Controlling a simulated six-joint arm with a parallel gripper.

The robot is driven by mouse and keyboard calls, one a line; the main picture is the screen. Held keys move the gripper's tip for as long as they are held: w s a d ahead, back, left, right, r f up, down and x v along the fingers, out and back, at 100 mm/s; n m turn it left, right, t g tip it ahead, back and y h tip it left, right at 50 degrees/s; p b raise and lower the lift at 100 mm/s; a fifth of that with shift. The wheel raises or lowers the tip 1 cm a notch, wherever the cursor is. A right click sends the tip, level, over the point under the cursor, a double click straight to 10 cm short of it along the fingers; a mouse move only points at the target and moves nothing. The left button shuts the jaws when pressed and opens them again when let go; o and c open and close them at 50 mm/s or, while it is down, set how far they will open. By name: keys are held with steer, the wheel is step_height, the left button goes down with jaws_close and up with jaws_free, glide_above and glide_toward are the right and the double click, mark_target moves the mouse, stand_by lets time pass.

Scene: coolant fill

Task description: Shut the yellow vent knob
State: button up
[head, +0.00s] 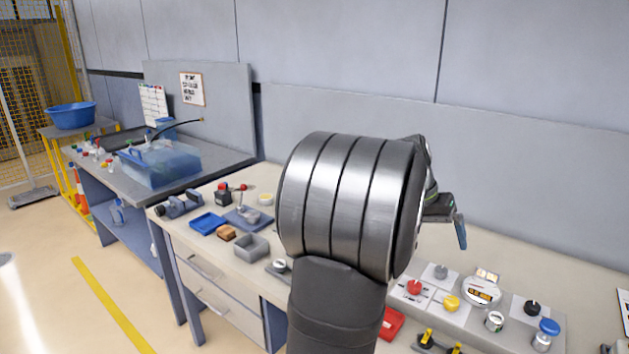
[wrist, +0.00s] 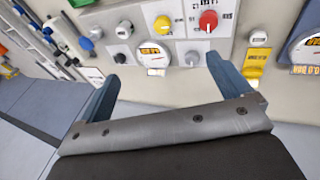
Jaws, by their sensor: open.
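The yellow vent knob (head: 451,303) sits on a pale plate on the bench at the lower right of the head view, right of a red knob (head: 414,288). In the wrist view the yellow knob (wrist: 163,24) is near the top centre, beside the red knob (wrist: 208,20). My gripper (wrist: 161,74) is open and empty, with its two blue-grey fingers spread wide. In the head view my gripper (head: 460,232) is partly hidden by my arm and appears above and behind the knobs. It is apart from the yellow knob. I cannot tell the knob's exact turn.
A round gauge with an orange display (head: 481,291), a grey knob (head: 440,271), a black knob (head: 532,307) and a blue knob (head: 549,326) crowd around the yellow knob. A red tray (head: 391,323) is at the front. A grey wall (head: 540,180) stands behind the bench.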

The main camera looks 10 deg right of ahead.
steer(key=c, duration=0.7)
steer(key=n+t+y, duration=0.1)
steer(key=n+y, duration=0.3)
steer(key=n, duration=0.7)
glide_toward(452, 300)
steer(key=f, duration=0.9)
steer(key=shift+d+f, duration=0.1)
steer(key=shift+d, duration=0.1)
steer(key=shift+c, duration=0.2)
steer(key=c, duration=1)
